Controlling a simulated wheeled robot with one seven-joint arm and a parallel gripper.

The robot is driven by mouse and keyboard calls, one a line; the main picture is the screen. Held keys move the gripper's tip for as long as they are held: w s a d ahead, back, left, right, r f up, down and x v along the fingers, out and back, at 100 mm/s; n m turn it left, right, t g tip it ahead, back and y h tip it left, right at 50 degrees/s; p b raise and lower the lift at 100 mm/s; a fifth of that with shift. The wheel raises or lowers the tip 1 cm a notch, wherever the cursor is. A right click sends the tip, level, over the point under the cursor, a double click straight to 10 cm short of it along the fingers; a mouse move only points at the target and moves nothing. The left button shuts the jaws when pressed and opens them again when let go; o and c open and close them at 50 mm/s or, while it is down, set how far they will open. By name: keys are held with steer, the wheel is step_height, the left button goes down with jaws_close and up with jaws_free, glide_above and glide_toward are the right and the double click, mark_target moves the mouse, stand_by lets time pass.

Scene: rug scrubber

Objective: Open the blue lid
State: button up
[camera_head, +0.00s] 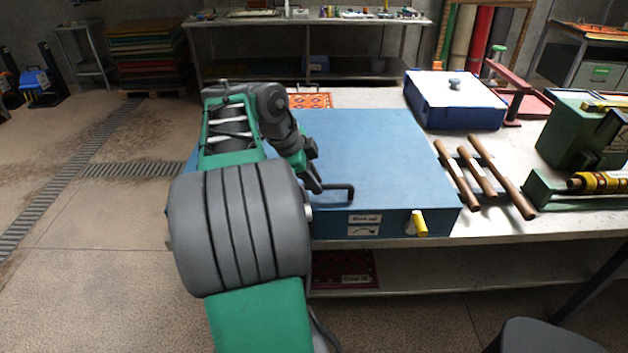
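A large blue lid (375,150) lies flat and closed on a blue box on the table. A dark bar handle (349,190) sits near its front edge, left of the middle. The box front has white labels (364,224) and a yellow latch or lever (419,222) to their right. My arm reaches over the left part of the lid. My gripper (325,188) is at the left end of the handle, very close to it or touching it. The fingers are small and dark here, so their opening and any grip on the handle do not show clearly.
Wooden-handled tools (470,177) lie right of the blue box. A blue box with a white top (455,88) stands behind them. A green machine (585,130) and a roller (590,183) are at the far right. The space above the lid is clear right of my arm.

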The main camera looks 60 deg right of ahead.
jaws_close()
stand_by(1.0)
